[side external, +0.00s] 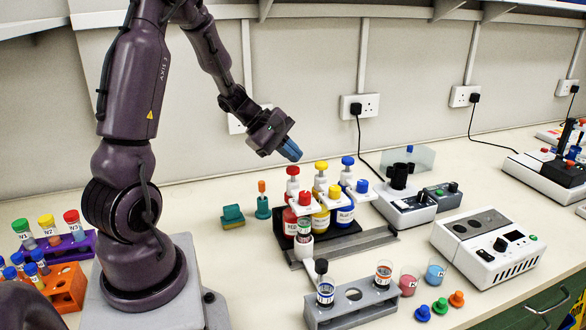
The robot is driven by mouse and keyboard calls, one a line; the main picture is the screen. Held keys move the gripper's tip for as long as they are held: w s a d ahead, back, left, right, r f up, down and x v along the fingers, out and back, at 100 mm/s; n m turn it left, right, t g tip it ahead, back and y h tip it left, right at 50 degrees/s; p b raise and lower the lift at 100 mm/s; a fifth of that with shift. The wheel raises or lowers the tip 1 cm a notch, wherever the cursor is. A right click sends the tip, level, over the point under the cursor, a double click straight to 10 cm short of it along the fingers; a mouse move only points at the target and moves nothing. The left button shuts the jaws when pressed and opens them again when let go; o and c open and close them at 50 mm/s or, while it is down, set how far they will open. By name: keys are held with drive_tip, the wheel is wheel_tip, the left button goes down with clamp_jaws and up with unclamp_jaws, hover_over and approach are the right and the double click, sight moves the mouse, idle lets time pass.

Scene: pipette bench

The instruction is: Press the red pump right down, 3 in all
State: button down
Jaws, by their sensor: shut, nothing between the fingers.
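The red pump (293,170) has a red knob on a white stem. It stands up on the red bottle (289,222), the leftmost of three pump bottles in a black holder. A red-tipped spout (305,198) points forward from it. My gripper (290,151) has blue fingers, shut and empty. It is tilted down to the right, above the red knob, with a small gap in the picture. I cannot tell its depth relative to the knob.
The yellow pump (321,167) and blue pump (347,161) stand close to the right. A grey rack (350,308) with vials is in front. A teal block (232,216) and an orange-topped teal item (262,200) stand left. White devices (488,247) are right.

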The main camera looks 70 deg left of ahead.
sight(297, 169)
idle(0.4)
drive_tip(key=shift+f, duration=0.45)
drive_tip(key=shift+f, duration=1.15)
idle(0.9)
drive_tip(key=shift+r, duration=1.6)
drive_tip(key=shift+r, duration=2.55)
idle(0.4)
drive_tip(key=shift+r, duration=1.85)
